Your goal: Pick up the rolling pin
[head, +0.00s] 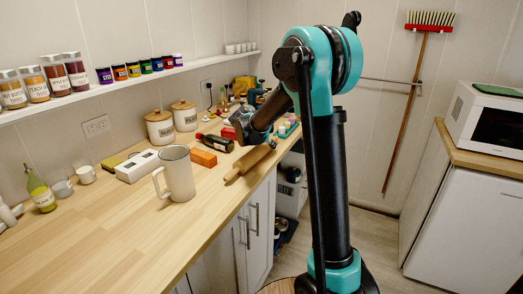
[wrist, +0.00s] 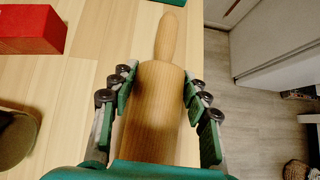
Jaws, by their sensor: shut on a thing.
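The rolling pin (head: 250,160) is light wood and lies near the front edge of the wooden counter in the head view. In the wrist view the rolling pin (wrist: 155,100) runs lengthwise between the fingers, its far handle pointing up the picture. My gripper (wrist: 158,88) has its fingers on both sides of the barrel and is shut on it. In the head view my arm reaches over the counter's edge, and my fingertips are hard to make out. The near end of the pin is hidden by the gripper body in the wrist view. I cannot tell whether the pin touches the counter.
A red box (wrist: 30,30) lies left of the pin. In the head view a dark bottle (head: 215,142), an orange box (head: 202,158) and a large mug (head: 176,173) stand nearby. The counter's front left (head: 110,240) is clear. A microwave (head: 488,118) is at right.

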